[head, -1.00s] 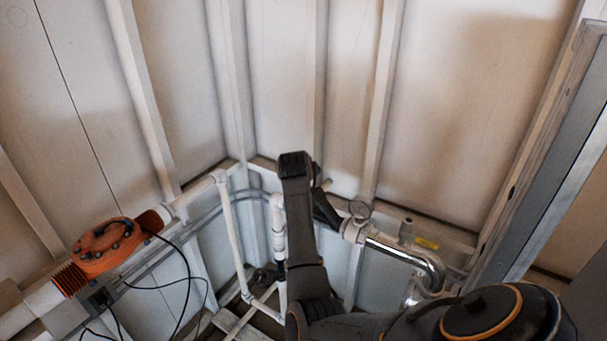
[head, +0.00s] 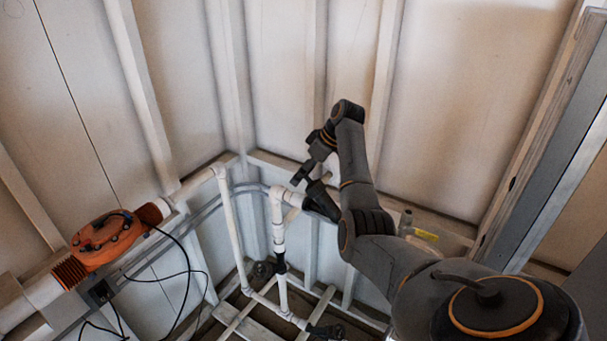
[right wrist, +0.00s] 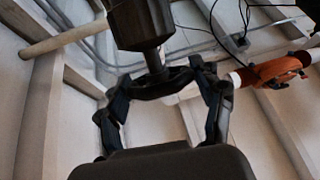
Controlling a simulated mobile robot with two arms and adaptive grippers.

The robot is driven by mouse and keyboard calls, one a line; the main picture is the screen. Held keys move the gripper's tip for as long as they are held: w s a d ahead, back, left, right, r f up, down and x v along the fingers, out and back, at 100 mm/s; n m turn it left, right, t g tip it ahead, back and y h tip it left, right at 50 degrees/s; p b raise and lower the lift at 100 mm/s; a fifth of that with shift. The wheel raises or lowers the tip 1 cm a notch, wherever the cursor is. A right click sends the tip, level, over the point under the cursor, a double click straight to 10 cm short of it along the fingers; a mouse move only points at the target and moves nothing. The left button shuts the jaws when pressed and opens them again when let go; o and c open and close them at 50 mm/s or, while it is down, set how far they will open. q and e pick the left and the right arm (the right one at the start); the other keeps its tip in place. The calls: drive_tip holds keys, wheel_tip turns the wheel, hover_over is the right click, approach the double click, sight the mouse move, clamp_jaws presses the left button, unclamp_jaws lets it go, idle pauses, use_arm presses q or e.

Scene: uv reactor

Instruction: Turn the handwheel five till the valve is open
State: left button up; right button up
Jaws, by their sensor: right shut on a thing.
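The valve has a dark body (head: 320,203) at the end of a white pipe in the head view, and it also shows at the top of the right wrist view (right wrist: 140,22). A stem joins it to a dark handwheel (right wrist: 152,86), seen nearly edge-on. My right gripper (head: 307,178) is at the valve in the head view. In the right wrist view my right gripper (right wrist: 162,80) has its fingers on opposite sides of the handwheel, shut on it. Its spokes and turn angle cannot be read. My left gripper is not in view.
White pipes (head: 230,225) stand in the corner, left of my right arm. An orange ribbed unit (head: 100,240) with loose black cables sits at the left. A grey frame (head: 555,150) rises at the right. Metal walls close in behind the valve.

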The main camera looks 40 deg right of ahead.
drive_tip(key=shift+f+n+g+y+b, duration=0.15)
drive_tip(key=shift+n+g+y+b, duration=0.3)
drive_tip(key=shift+y, duration=0.35)
drive_tip(key=shift+y, duration=0.3)
drive_tip(key=o, duration=1.1)
drive_tip(key=shift+o, duration=0.2)
drive_tip(key=v, duration=1.2)
drive_tip(key=shift+c, duration=0.4)
